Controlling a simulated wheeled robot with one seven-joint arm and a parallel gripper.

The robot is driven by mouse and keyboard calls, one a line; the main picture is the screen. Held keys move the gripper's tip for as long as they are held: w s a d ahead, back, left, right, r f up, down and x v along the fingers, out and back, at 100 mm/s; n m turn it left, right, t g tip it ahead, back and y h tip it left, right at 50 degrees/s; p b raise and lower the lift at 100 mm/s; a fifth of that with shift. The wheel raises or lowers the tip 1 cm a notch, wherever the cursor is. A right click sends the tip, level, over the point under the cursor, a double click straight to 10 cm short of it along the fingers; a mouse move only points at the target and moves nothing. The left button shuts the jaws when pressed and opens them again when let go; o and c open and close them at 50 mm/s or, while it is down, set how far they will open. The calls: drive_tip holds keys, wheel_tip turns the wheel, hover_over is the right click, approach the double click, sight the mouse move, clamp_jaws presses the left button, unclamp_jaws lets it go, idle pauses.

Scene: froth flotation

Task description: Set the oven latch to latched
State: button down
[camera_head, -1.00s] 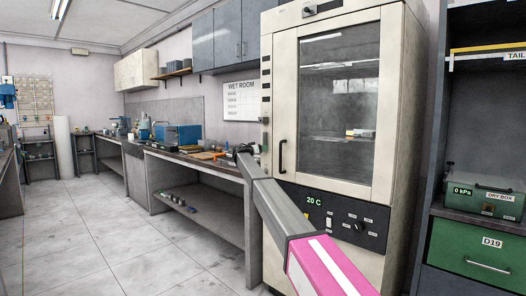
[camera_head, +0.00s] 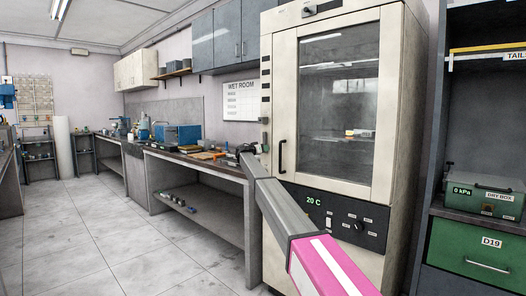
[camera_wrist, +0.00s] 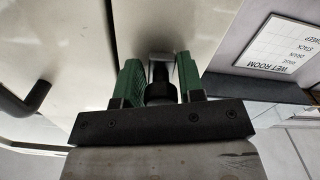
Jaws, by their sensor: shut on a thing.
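The cream oven (camera_head: 398,120) stands at the centre right, its glass door (camera_head: 340,110) closed. The oven latch (camera_wrist: 160,92) shows in the wrist view as a dark round knob with a pale metal piece behind it. My gripper (camera_wrist: 160,74) has its green fingers on both sides of the knob and is shut on it. In the head view my arm reaches to the oven's left edge, where my wrist hides most of the gripper. I cannot tell the latch's setting from these views.
A black door handle (camera_head: 282,157) is on the door's left side; it also shows in the wrist view (camera_wrist: 28,100). A control panel reading 20 C (camera_head: 335,215) is below the door. A long bench (camera_head: 200,167) stands left of the oven, a dark shelf unit (camera_head: 480,130) right. The left floor is clear.

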sight(277, 135)
drive_tip(key=n, duration=0.1)
drive_tip(key=s+d+n, duration=0.1)
drive_tip(key=n, duration=0.1)
drive_tip(key=s+d+r+n, duration=0.1)
drive_tip(key=n, duration=0.1)
drive_tip(key=shift+d, duration=0.15)
drive_tip(key=s+d+r+n, duration=0.1)
drive_tip(key=n, duration=0.1)
drive_tip(key=d+r+n, duration=0.1)
drive_tip(key=n, duration=0.1)
drive_tip(key=shift+s+d, duration=0.1)
drive_tip(key=shift+s, duration=0.3)
drive_tip(key=r+n, duration=0.1)
drive_tip(key=d+r+n, duration=0.1)
drive_tip(key=n, duration=0.1)
drive_tip(key=s+r+n, duration=0.1)
drive_tip(key=shift+d+n, duration=0.2)
drive_tip(key=shift+n, duration=0.2)
drive_tip(key=shift+s+d+r+n, duration=0.1)
drive_tip(key=shift+r+n, duration=0.6)
drive_tip(key=shift+n, duration=0.4)
drive_tip(key=shift+s+d+r+n, duration=0.1)
drive_tip(key=shift+r+n, duration=0.6)
drive_tip(key=shift+n, duration=0.4)
drive_tip(key=c, duration=0.9)
unclamp_jaws()
drive_tip(key=shift+o, duration=0.2)
drive_tip(key=shift+r, duration=0.1)
drive_tip(key=shift+s, duration=0.1)
